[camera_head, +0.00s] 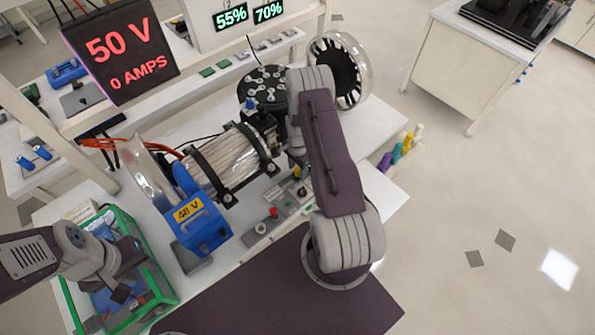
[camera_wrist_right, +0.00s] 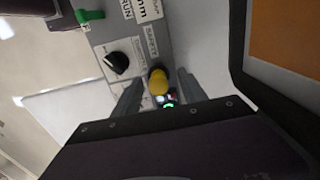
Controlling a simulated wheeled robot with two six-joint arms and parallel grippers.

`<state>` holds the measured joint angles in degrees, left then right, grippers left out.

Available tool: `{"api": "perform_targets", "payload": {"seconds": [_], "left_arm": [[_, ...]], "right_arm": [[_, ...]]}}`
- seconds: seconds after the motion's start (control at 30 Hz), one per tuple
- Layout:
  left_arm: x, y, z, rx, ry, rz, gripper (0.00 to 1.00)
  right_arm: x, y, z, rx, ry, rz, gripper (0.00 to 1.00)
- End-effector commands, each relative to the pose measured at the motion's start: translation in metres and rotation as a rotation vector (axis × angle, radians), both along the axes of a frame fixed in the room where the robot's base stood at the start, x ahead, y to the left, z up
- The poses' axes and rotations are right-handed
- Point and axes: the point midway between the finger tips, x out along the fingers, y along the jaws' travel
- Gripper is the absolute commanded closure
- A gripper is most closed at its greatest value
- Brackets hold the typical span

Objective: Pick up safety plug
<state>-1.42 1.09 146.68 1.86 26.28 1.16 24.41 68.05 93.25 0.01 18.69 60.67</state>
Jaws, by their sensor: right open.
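In the right wrist view a yellow rounded knob or plug (camera_wrist_right: 157,80) stands on a grey panel (camera_wrist_right: 118,35); I cannot tell for sure that it is the safety plug. My right gripper (camera_wrist_right: 159,84) is open, with one finger on either side of the yellow piece, and no contact can be made out. In the head view the yellow piece (camera_head: 297,172) is small beside my right arm, which hides most of the right gripper. My left gripper (camera_head: 121,291) hangs over the green-framed crate (camera_head: 165,285); its fingers are too unclear to judge.
A black knob (camera_wrist_right: 117,62) and a green piece (camera_wrist_right: 90,16) sit on the same panel. A red button (camera_head: 273,212) is on the bench front. A blue "48 V" box (camera_head: 205,235) and a clear-cased cylinder (camera_head: 225,160) stand to the left. The floor at right is clear.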

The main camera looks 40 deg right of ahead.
Motion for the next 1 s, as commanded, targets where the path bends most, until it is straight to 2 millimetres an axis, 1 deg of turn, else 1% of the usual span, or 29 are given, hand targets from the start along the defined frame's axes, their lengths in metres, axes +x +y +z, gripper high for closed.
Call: {"api": "perform_targets", "payload": {"seconds": [0.07,0.1,0.17,0.2,0.27,0.53,0.67,0.77,0.87,1.0], "left_arm": [[0.000,0.000,0.000,0.000,0.000,0.000,0.64],[0.000,0.000,0.000,0.000,0.000,0.000,0.64],[0.000,0.000,0.000,0.000,0.000,0.000,0.64],[0.000,0.000,0.000,0.000,0.000,0.000,0.64],[0.000,0.000,0.000,0.000,0.000,0.000,0.64],[0.000,0.000,0.000,0.000,0.000,0.000,0.64],[0.000,0.000,-0.001,0.000,0.000,0.000,0.64],[0.000,0.000,-0.003,0.000,0.000,0.000,0.64],[0.000,0.000,-0.006,0.000,0.000,0.000,0.64],[0.000,0.000,-0.009,0.000,0.000,0.000,0.64]], "right_arm": [[0.000,0.000,0.000,0.000,0.000,0.000,0.50],[0.000,0.000,0.000,0.000,0.000,0.000,0.56],[0.000,0.000,0.000,0.000,0.000,0.000,0.73],[0.000,0.000,0.000,0.000,0.000,0.000,0.84],[0.000,0.000,0.000,0.000,0.000,0.000,1.00],[0.000,0.000,0.001,0.000,0.000,0.000,1.00],[0.001,-0.001,0.007,-0.001,-0.002,0.000,1.00],[0.001,-0.001,0.021,-0.002,-0.003,0.000,1.00],[0.002,-0.001,0.042,-0.003,-0.005,0.000,1.00],[0.002,-0.001,0.078,-0.003,-0.005,0.000,1.00]]}}
